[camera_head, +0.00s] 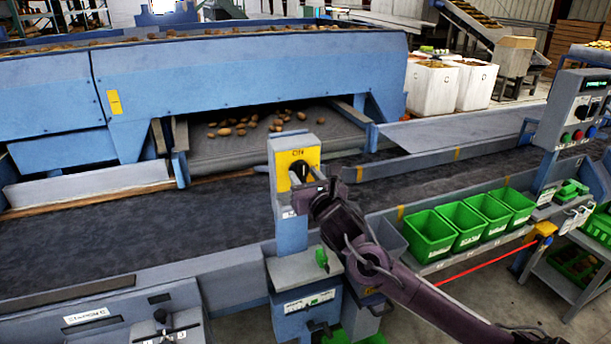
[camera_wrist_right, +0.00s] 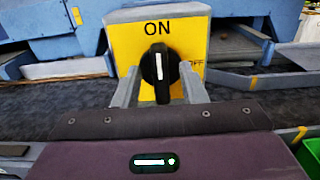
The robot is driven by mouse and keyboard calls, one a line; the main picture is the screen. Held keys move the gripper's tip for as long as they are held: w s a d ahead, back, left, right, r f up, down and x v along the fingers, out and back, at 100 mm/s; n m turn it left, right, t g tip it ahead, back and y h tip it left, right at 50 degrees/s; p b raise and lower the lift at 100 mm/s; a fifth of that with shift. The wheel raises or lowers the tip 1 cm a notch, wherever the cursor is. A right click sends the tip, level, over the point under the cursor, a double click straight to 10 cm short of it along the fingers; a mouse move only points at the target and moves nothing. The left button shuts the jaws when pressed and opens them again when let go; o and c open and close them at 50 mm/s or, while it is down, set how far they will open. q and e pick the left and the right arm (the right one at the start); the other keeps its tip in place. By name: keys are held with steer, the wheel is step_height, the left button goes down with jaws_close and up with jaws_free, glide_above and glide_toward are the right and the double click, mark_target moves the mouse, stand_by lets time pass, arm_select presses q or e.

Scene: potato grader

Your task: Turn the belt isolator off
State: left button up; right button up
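The belt isolator is a black rotary knob (camera_wrist_right: 160,74) on a yellow plate (camera_wrist_right: 202,38) marked ON at the top and OFF at the right. The knob's white line stands upright, pointing at ON. In the head view the yellow plate (camera_head: 286,159) sits on a blue-grey post. My right gripper (camera_head: 303,178) is at the front of the knob. In the right wrist view its two fingers (camera_wrist_right: 160,86) stand open, one on each side of the knob; whether they touch it cannot be told. My left gripper is not in view.
A dark conveyor belt (camera_head: 130,235) runs behind the post. Green bins (camera_head: 430,233) stand in a row to the right of my arm. A control box (camera_head: 580,109) with buttons is at the far right. A grey box with a green handle (camera_head: 322,258) sits below the isolator.

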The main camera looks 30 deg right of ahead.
jaws_close()
stand_by(0.3)
steer(key=m+b, duration=0.1)
steer(key=m, duration=0.2)
steer(key=shift+d+f, duration=0.1)
steer(key=m, duration=0.3)
steer(key=shift+s+d+m+b, duration=0.1)
steer(key=shift+m+b, duration=0.2)
steer(key=shift+b, duration=0.05)
steer(key=m, duration=0.5)
steer(key=shift+d+f, duration=0.1)
steer(key=m, duration=0.6)
steer(key=shift+f, duration=0.15)
steer(key=shift+m, duration=0.3)
